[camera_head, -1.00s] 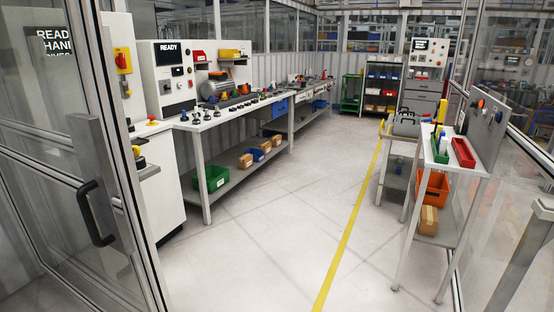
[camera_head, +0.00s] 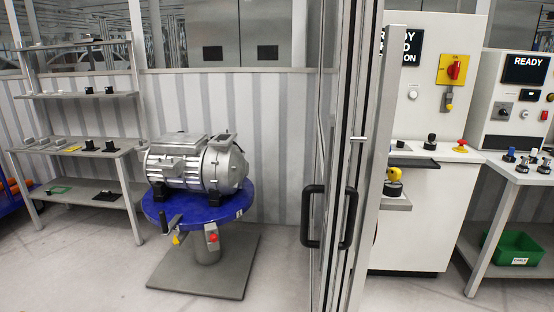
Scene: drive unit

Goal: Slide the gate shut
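The gate (camera_head: 338,110) is a tall metal-framed panel seen almost edge-on, standing upright right of the middle in the head view. Black D-shaped handles show on it at about mid height, one on the left (camera_head: 306,216) and one on the right (camera_head: 350,218) of its upright frame. A wide grey post (camera_head: 382,130) stands directly to the right of the gate's edge. Neither of my grippers shows, so I see no contact with the handles. The gate's foot and any track are cut off or hidden.
Left of the gate, a grey motor (camera_head: 195,163) sits on a blue round table (camera_head: 228,207) above a grey base plate (camera_head: 205,270). A shelf rack (camera_head: 85,95) stands further left. White control cabinets (camera_head: 425,220) and a green bin (camera_head: 516,248) are at the right. Floor between is clear.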

